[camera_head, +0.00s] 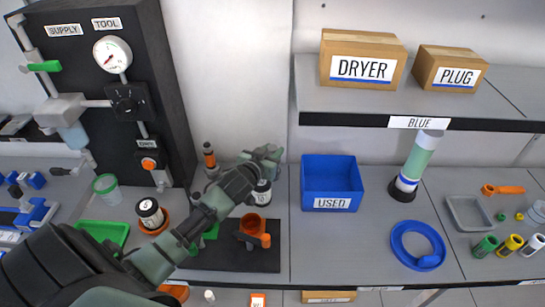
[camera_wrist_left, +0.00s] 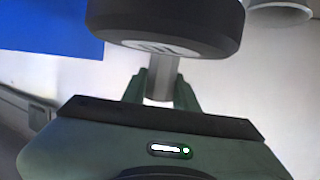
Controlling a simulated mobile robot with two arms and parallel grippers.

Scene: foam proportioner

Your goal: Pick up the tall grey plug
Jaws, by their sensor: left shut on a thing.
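My left gripper (camera_head: 262,157) is above the back of the grey counter, left of the blue bin. In the left wrist view its green fingers (camera_wrist_left: 160,78) are shut on a short grey cylindrical piece (camera_wrist_left: 158,84), which I take for the tall grey plug. A black round body with a pale marked face (camera_wrist_left: 175,28) adjoins its far end; I cannot tell whether they are joined. In the head view a black and white cylinder marked 10 (camera_head: 262,193) shows just below the gripper. The gripper hides the grey piece there. My right gripper is not in view.
The blue USED bin (camera_head: 332,203) stands right of the gripper. An orange cup-like part (camera_head: 250,225) stands on a dark mat in front. An orange-and-black bottle (camera_head: 209,156) is to the left. The black gauge panel (camera_head: 165,90) rises further left. A shelf with boxes overhangs the right.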

